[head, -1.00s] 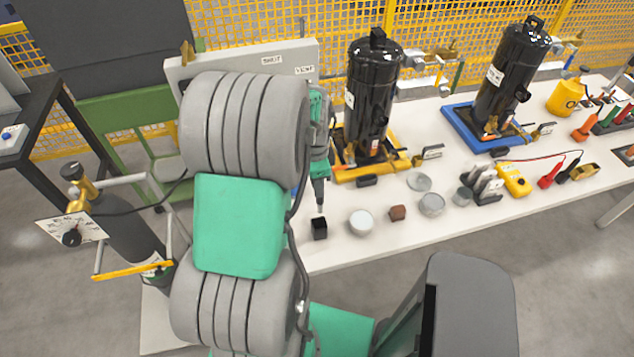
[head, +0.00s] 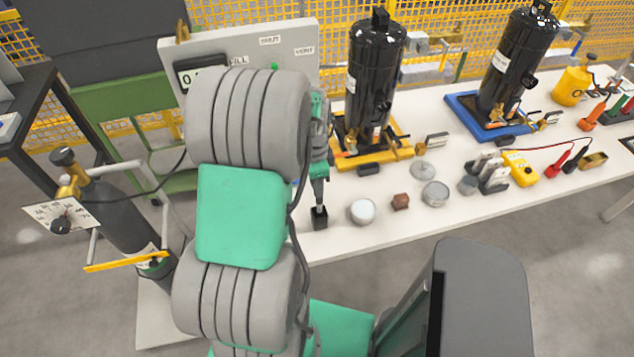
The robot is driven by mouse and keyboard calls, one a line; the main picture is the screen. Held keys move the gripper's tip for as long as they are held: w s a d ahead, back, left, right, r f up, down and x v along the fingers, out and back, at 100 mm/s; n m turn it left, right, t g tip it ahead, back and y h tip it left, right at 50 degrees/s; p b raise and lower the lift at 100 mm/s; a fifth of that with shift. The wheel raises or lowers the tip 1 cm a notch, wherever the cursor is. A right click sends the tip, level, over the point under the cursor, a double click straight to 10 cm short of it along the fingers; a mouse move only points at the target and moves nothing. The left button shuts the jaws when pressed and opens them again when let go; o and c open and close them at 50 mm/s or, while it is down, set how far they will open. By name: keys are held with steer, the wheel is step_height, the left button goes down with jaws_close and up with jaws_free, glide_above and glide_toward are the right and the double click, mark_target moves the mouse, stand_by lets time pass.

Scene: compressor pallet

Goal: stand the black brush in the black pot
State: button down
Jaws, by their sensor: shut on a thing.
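The black pot (head: 320,221) is a small square black holder near the front edge of the white table. My gripper (head: 319,193) points down straight above it, partly hidden behind my own arm. It is shut on the black brush (head: 319,206), a thin, roughly upright dark shape with a pale spot near its lower end. The brush's lower end overlaps the pot's top opening in the picture. How deep it reaches inside cannot be told. The upper part of the brush is hidden by the gripper.
Behind are a black compressor (head: 373,85) on a yellow tray and a white panel (head: 290,55). Table in front of the pot is clear.

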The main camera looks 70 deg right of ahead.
mark_target(317, 205)
steer(key=shift+f+b, duration=2.05)
steer(key=shift+f, duration=1.15)
steer(key=shift+f+b, duration=0.45)
steer(key=shift+f, duration=0.15)
steer(key=c, duration=1.3)
jaws_free()
steer(key=shift+o, duration=0.2)
step_height(317, 205, up, 8)
steer(key=shift+w+b, duration=0.2)
steer(key=shift+b, duration=0.2)
steer(key=shift+a+f, duration=0.1)
